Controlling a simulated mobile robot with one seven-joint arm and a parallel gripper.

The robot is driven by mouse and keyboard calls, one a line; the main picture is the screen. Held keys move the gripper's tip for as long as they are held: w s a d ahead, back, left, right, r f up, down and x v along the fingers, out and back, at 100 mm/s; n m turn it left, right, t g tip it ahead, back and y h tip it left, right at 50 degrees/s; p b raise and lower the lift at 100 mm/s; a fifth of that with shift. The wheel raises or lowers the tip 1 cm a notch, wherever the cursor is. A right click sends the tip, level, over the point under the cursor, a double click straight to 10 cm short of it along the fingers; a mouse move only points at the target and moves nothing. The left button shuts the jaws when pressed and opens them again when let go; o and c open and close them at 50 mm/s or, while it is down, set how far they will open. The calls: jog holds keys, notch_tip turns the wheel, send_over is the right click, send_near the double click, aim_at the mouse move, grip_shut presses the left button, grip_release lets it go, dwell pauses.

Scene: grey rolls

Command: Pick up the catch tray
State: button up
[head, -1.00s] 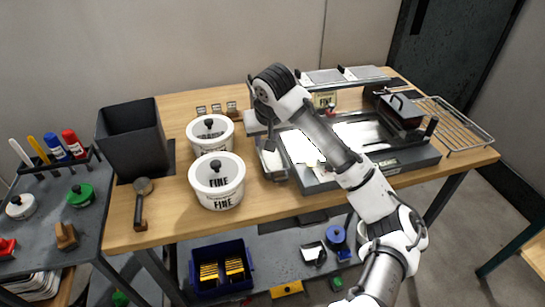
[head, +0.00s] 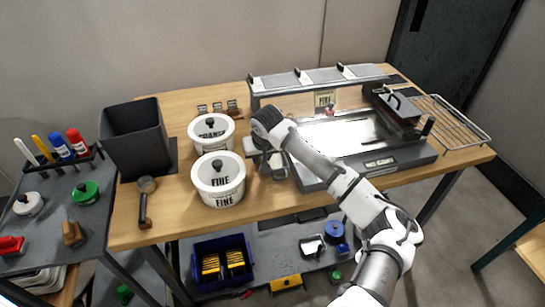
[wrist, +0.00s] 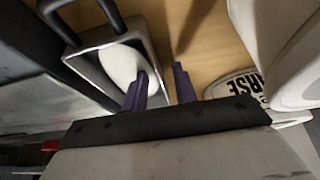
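The catch tray appears to be the small grey metal tray (head: 278,171) between the white tubs and the flat machine on the table. In the wrist view the tray (wrist: 91,72) has a dark loop handle and a white mound inside. My gripper (wrist: 161,80) is open, with two purple fingers apart. The left finger overlaps the tray's inside and the white mound; the right finger is over bare wood beyond the rim. I cannot tell whether either finger touches the tray. In the head view my wrist hides part of the tray.
Two white lidded tubs, COARSE (head: 211,131) and FINE (head: 218,179), stand close on the left. The flat machine (head: 380,168) is close on the right. A black bin (head: 137,135), a scoop (head: 145,200) and a wire rack (head: 458,122) also lie on the table.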

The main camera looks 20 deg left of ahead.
jog(key=shift+c, duration=0.5)
grip_shut()
jog(key=shift+r, duration=0.15)
